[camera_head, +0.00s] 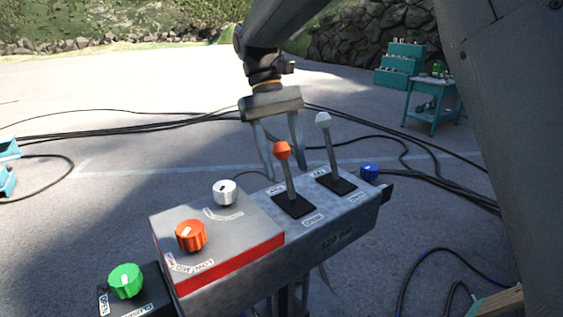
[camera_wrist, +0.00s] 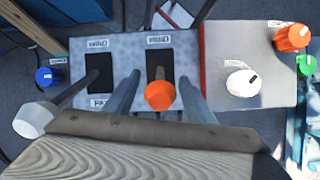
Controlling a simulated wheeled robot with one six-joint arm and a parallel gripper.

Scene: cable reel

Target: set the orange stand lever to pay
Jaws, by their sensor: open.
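The orange stand lever has an orange ball knob (camera_head: 282,150) on a grey shaft rising from a black slot plate. Its knob (camera_wrist: 160,96) shows between my two fingers in the wrist view. My gripper (camera_head: 284,172) is open, pointing down, with one finger on each side of the lever. I cannot tell whether a finger touches it. In the wrist view, a "WIND" label (camera_wrist: 158,40) sits at the upper end of its slot; the lower end is hidden by the knob and gripper. The lever's exact setting is hard to tell.
A white-knobbed lever (camera_head: 322,118) stands close beside, its slot marked "PAY" (camera_wrist: 98,103) at one end. The panel also bears a white knob (camera_head: 225,192), an orange knob (camera_head: 191,235), a green knob (camera_head: 125,280) and a blue knob (camera_head: 369,171). Cables lie on the ground.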

